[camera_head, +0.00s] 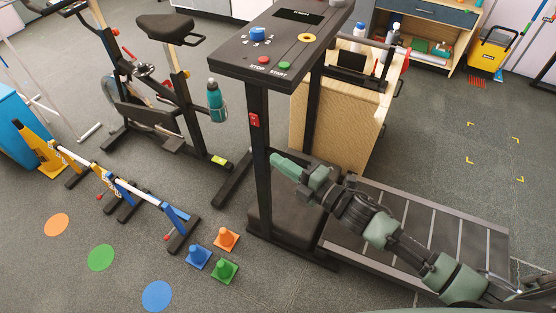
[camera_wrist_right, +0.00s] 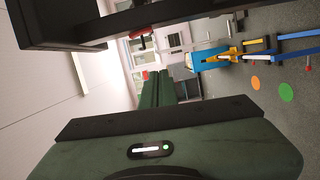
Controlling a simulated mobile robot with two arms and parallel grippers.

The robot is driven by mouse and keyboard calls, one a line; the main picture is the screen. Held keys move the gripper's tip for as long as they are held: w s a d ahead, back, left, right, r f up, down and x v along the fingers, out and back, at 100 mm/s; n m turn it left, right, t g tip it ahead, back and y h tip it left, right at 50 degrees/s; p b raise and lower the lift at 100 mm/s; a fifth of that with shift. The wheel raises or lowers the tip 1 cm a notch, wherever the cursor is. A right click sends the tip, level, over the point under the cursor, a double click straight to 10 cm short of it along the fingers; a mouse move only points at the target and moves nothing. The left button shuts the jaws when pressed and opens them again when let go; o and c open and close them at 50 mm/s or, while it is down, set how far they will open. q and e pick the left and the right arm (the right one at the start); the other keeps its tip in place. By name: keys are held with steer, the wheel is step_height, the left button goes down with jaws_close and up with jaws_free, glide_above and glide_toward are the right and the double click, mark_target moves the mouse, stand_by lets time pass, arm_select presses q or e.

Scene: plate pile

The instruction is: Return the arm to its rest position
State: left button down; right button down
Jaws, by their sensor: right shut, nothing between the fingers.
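My right arm comes in from the lower right of the head view and reaches over the treadmill belt (camera_head: 425,222). My right gripper (camera_head: 279,161) is green, shut and empty, beside the dark console post (camera_head: 257,150). In the wrist view the green fingers (camera_wrist_right: 157,88) lie together with nothing between them. I cannot tell how far the fingertips are from the post. My left gripper is not in view.
The treadmill console (camera_head: 283,45) stands above and behind the gripper. A wooden cabinet (camera_head: 345,125) is behind the arm. Small cones (camera_head: 225,271), hurdles (camera_head: 130,190) and an exercise bike (camera_head: 150,95) are left. Open floor lies at the right (camera_head: 480,125).

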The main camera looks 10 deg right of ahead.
stand_by(0.3)
steer(key=s+d+f+m+g+h, duration=0.3)
steer(key=s+d+m+h, duration=0.1)
steer(key=s+m, duration=0.45)
steer(key=s+d+f+m+g+h, duration=0.2)
steer(key=s+d+m+g+h, duration=0.15)
steer(key=s+m, duration=0.45)
steer(key=s+d+f+m+g+h, duration=0.3)
steer(key=s+d+m+h, duration=0.1)
steer(key=s+m, duration=0.4)
steer(key=s+f+n+g, duration=0.1)
steer(key=s+f, duration=0.1)
steer(key=f, duration=1.2)
steer(key=s+f+g, duration=0.1)
steer(key=s+f, duration=0.1)
steer(key=f, duration=1.1)
steer(key=s+d+f+g, duration=0.1)
steer(key=s+d+f, duration=0.2)
steer(key=s+f, duration=1.2)
steer(key=shift+s+f, duration=0.3)
steer(key=shift+s, duration=0.45)
